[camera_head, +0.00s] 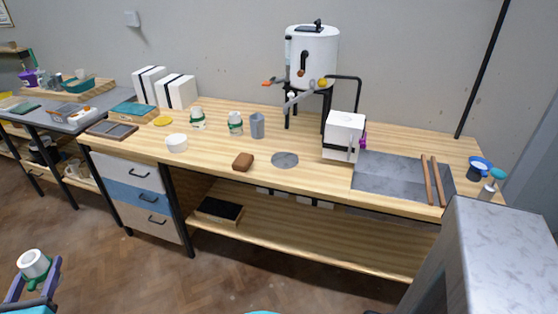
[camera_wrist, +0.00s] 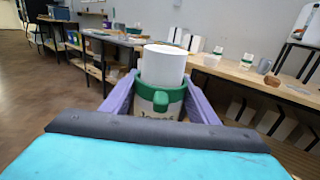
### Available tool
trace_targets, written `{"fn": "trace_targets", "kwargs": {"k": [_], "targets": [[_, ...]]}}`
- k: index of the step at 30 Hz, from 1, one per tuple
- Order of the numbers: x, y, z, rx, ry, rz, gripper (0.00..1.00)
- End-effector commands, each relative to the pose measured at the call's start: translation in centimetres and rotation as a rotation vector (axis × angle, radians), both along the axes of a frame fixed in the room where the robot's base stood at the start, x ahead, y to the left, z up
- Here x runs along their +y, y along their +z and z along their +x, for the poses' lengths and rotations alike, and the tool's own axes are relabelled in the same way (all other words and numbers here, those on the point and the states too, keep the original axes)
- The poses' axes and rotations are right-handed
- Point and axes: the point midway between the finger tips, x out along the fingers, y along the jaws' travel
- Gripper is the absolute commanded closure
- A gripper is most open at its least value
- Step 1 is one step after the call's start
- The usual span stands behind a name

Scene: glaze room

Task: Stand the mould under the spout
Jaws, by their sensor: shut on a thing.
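In the wrist view the mould (camera_wrist: 163,68) stands between the fingers, with lettering below the band partly hidden. It is held over the floor at the head view's lower left, well away from the bench. A white tank (camera_head: 312,50) stands on dark legs at the back of the bench. A grey spout (camera_head: 300,98) slopes down on its front. A grey round disc (camera_head: 285,160) lies on the bench in front of the tank.
Two similar green-banded white pieces (camera_head: 197,119) (camera_head: 235,123), a grey jug (camera_head: 257,126) and a brown block (camera_head: 243,161) stand left of the disc. A strapped white box (camera_head: 343,137) stands right of it. Bare bench top (camera_head: 310,180) shows in front of the disc.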

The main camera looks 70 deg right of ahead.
Motion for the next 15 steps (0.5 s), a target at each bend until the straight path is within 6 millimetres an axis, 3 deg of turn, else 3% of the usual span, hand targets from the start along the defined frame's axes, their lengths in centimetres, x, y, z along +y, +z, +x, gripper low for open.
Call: {"fn": "trace_targets", "kwargs": {"k": [7, 15], "targets": [[-4.2, 0.3, 0.1, -0.003, -0.053, -0.002, 0.73], [-11.6, 0.6, -0.3, -0.005, -0.148, -0.004, 0.73]]}}
